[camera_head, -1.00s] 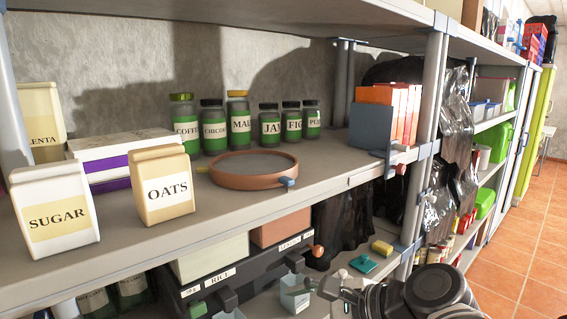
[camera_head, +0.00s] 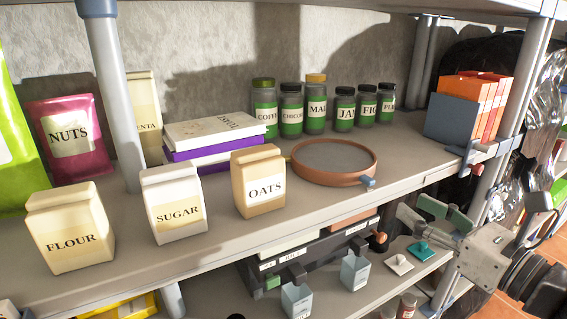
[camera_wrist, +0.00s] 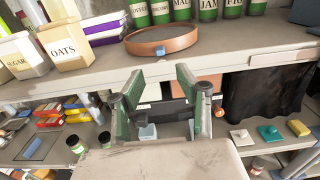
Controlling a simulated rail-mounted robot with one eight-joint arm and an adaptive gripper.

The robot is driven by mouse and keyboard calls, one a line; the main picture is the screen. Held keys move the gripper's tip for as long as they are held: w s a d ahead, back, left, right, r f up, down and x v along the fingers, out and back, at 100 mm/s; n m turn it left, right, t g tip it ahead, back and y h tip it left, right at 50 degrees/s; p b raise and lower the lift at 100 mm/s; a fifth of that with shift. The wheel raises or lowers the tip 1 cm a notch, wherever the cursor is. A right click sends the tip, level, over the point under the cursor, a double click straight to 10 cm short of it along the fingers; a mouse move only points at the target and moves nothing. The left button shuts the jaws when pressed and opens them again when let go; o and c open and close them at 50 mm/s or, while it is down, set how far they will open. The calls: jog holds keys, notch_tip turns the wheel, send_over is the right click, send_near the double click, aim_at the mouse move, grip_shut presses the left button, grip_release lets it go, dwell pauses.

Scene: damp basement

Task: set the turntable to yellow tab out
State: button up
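The turntable (camera_head: 333,158) is a round tray with a terracotta rim and grey top, on the upper shelf behind and right of the OATS box (camera_head: 259,182). A blue tab (camera_head: 368,181) sticks out on its front right side, toward the shelf's front edge. A small yellowish tab (camera_head: 288,159) shows at its left side, partly hidden by the OATS box. The turntable also shows in the wrist view (camera_wrist: 162,40). My gripper (camera_head: 432,215) is in front of the shelf, right of the turntable and lower. In the wrist view its fingers (camera_wrist: 158,85) are apart with nothing between them.
Jars (camera_head: 316,105) stand behind the turntable. SUGAR (camera_head: 174,205) and FLOUR (camera_head: 70,230) boxes stand to the left, near the front edge. Orange boxes (camera_head: 470,98) stand right. The shelf (camera_head: 405,160) is bare right of the turntable. A lower shelf holds small containers.

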aim_at(373, 182)
jog(key=shift+x, duration=5.65)
jog(key=shift+c, duration=0.2)
grip_shut()
